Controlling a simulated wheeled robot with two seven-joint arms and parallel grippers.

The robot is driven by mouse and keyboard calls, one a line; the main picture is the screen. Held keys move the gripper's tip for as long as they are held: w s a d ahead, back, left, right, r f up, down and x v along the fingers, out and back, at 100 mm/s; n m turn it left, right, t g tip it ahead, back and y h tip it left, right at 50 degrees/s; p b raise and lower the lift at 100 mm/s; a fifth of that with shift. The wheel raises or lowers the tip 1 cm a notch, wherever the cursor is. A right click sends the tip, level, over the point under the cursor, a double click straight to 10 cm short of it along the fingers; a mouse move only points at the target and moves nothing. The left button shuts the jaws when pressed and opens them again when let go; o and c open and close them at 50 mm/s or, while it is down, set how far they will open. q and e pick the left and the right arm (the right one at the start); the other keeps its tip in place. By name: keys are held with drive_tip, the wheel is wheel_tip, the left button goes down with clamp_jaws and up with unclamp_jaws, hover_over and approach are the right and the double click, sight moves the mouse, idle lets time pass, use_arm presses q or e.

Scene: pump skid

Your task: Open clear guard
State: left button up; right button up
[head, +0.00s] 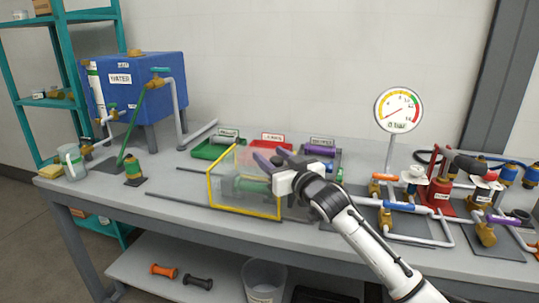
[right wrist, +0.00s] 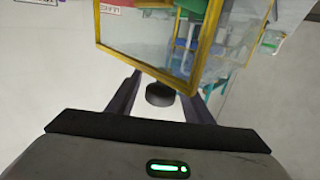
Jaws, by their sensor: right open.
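The clear guard (head: 240,211) is a see-through cover with a yellow frame, standing over the middle of the bench in the head view. Green parts show dimly through it. In the right wrist view its yellow-edged clear panel (right wrist: 150,40) fills the upper middle. A dark round knob (right wrist: 160,95) sits at the panel's lower edge, between the two fingers. My right gripper (head: 272,158) is open at the guard's upper right side, its fingers on either side of the knob. I cannot tell whether they touch it. My left gripper is out of view.
Green, red and purple-labelled trays (head: 216,149) stand behind the guard. A blue water tank (head: 140,90) is at the left. A pressure gauge (head: 399,108) and pipes with valves (head: 440,197) stand at the right. The bench front left is mostly clear.

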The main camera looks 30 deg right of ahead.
drive_tip(key=shift+w, duration=0.65)
clamp_jaws()
